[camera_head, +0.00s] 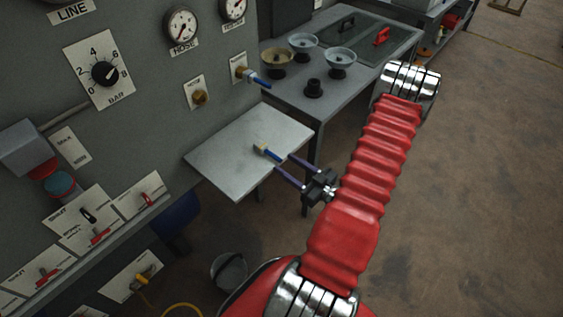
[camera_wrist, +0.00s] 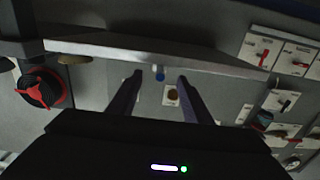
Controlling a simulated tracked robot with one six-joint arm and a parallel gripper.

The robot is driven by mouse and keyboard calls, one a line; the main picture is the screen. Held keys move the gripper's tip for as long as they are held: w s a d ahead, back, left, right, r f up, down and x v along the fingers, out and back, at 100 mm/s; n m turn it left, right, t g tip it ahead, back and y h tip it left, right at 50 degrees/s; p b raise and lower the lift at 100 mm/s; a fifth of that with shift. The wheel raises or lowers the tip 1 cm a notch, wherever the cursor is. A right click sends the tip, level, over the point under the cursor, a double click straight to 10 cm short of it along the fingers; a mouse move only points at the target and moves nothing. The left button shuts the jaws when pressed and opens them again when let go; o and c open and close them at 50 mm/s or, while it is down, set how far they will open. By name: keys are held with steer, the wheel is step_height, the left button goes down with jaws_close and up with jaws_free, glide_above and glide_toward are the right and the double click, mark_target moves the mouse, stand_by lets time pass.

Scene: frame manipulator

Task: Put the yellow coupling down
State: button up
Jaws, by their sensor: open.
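A small coupling with yellow and blue parts (camera_head: 261,150) rests on the pale metal shelf (camera_head: 222,150) that juts from the panel. My gripper (camera_head: 282,162) is over the shelf with its two dark fingers apart and empty. The coupling is just beyond the fingertips, towards the panel. In the wrist view, a small blue and white piece (camera_wrist: 160,73), seemingly the same coupling, shows between and beyond the fingertips (camera_wrist: 158,77), against the shelf edge (camera_wrist: 150,54). The exact gap to the fingers is hard to tell.
The grey panel (camera_head: 140,120) has gauges, a dial and switches. A blue and brass fitting (camera_head: 253,78) sticks out of it above the shelf. Right of the shelf stands a table (camera_head: 345,75) with several bowls. A yellow plug (camera_head: 143,277) is low on the panel. Open floor lies to the right.

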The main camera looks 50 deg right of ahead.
steer(key=shift+s, duration=0.4)
steer(key=shift+o, duration=0.3)
step_height(320, 180, up, 6)
steer(key=g, duration=0.4)
steer(key=shift+a+g, duration=0.15)
steer(key=shift+g, duration=0.15)
stand_by(0.5)
steer(key=shift+r, duration=0.1)
